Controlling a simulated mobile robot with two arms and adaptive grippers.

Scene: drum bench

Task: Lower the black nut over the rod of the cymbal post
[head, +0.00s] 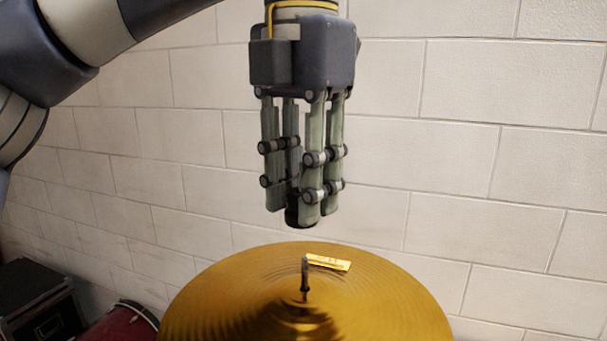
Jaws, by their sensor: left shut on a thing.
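My left gripper (303,212) points straight down above the cymbal. It is shut on the black nut (297,218), a small dark piece that shows low between the fingertips and is partly hidden by them. The rod of the cymbal post (305,270) stands upright from the middle of the golden cymbal (386,300). The nut is above the rod's tip and apart from it, with a visible gap; in the picture it sits slightly left of the rod. My right gripper is not in view.
A yellow tag (328,262) shows just right of the rod. A red drum (122,323) and a black case (40,305) stand at the lower left. A pale block wall (480,170) is behind. The space around the gripper looks clear.

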